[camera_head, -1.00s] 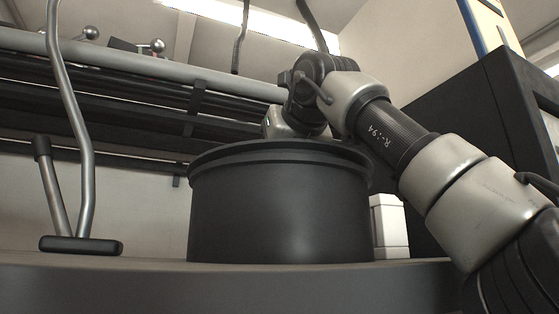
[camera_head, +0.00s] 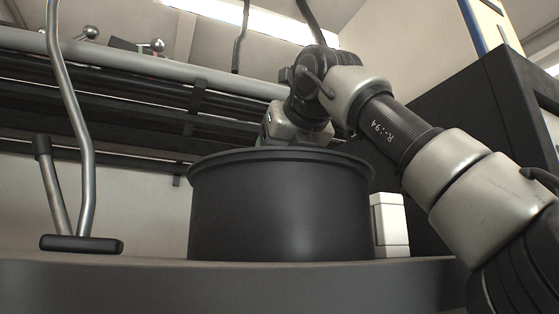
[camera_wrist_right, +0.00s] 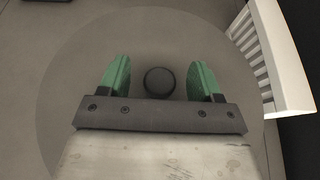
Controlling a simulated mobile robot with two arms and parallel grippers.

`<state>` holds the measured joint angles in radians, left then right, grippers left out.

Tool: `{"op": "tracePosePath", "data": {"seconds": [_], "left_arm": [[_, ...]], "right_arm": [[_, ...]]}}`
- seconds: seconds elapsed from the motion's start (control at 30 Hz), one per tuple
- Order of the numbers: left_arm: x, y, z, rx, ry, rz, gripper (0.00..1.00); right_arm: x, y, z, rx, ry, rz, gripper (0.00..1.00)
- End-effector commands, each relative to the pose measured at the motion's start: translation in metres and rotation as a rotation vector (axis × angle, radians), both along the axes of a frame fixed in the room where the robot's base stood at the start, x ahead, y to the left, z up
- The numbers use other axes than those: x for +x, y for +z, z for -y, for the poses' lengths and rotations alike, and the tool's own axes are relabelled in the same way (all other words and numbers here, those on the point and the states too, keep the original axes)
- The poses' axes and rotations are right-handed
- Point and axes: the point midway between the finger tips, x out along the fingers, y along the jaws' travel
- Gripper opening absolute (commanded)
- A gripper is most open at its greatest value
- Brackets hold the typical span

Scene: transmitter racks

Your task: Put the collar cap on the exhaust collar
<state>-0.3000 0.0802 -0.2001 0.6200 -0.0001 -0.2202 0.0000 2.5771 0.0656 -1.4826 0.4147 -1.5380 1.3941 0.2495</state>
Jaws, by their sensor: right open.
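The exhaust collar (camera_head: 280,215) is a wide dark cylinder standing on a dark surface in the head view. The collar cap (camera_wrist_right: 85,75) is a wide round grey disc with a dark round knob (camera_wrist_right: 159,82) at its middle in the right wrist view. In the head view the cap (camera_head: 270,154) shows only as a thin edge along the collar's top, level with the rim and with no clear gap. My right gripper (camera_wrist_right: 160,66) is above the cap, its green fingers open and apart on either side of the knob. In the head view its fingers are hidden. My left gripper is out of view.
A white box (camera_head: 389,225) stands right of the collar; a white slatted part (camera_wrist_right: 275,55) shows in the wrist view. A bent metal rod on a black foot (camera_head: 80,244) stands at left. Pipes (camera_head: 150,66) run behind. A dark cabinet (camera_head: 490,120) is at right.

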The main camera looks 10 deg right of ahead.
Motion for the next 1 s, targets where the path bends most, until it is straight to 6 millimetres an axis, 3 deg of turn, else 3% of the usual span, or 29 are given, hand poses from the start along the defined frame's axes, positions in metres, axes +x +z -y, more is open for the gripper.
{"op": "tracePosePath", "data": {"seconds": [0.3, 0.5, 1.0], "left_arm": [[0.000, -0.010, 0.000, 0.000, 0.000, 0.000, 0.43], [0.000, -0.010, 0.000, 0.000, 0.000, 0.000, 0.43], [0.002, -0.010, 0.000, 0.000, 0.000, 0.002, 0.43]], "right_arm": [[-0.057, 0.024, 0.011, 0.001, 0.001, 0.005, 0.65], [-0.083, 0.036, 0.016, 0.001, 0.001, 0.004, 0.65], [-0.092, 0.039, 0.018, 0.001, 0.001, 0.003, 0.65]]}}
